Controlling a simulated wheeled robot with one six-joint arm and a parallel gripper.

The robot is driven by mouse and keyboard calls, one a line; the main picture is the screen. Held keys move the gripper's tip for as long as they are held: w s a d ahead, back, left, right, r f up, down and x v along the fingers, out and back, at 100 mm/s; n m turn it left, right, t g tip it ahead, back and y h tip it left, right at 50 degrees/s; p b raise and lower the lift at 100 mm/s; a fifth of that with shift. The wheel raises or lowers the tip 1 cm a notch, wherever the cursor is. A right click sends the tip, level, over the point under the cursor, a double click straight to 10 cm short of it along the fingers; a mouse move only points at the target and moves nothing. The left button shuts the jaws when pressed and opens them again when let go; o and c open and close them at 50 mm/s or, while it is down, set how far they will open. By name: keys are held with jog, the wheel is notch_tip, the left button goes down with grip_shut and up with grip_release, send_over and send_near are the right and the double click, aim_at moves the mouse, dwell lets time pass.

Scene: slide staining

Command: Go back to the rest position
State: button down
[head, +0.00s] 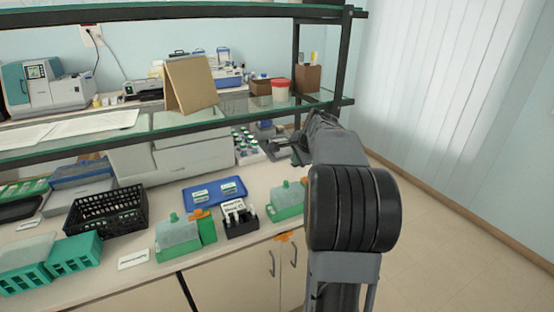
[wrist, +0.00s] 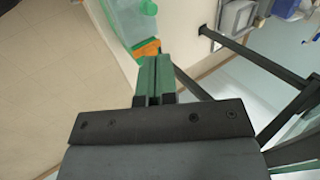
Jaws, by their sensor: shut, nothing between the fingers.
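My gripper (head: 274,150) is held up above the right part of the bench, in front of the shelf frame, at the end of my raised arm. In the wrist view its two fingers (wrist: 154,62) lie side by side, shut and empty. A green-based staining jar (head: 287,198) stands on the bench below it, near the front edge. My arm hides part of the bench's right end.
A blue tray (head: 214,193), a black slide holder (head: 240,219), another green-based jar (head: 177,236) and a black basket (head: 105,210) stand on the bench. The dark shelf frame (head: 297,55) rises behind my gripper. The floor (head: 450,250) at right is clear.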

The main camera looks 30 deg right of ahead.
jog(key=s+a+f+n, duration=0.2)
jog(key=s+a+n, duration=0.4)
jog(key=a, duration=0.3)
jog(key=s+a+f+n+g, duration=0.1)
jog(key=s+a+f+n, duration=0.1)
jog(key=s+a+n, duration=0.4)
jog(key=s+a+f+n+g, duration=0.1)
jog(key=s+a+n, duration=0.5)
jog(key=a, duration=0.6)
jog(key=shift+s+a+f+n+y, duration=0.3)
jog(key=shift+s+f+n+y, duration=0.1)
jog(key=shift+f+n, duration=0.4)
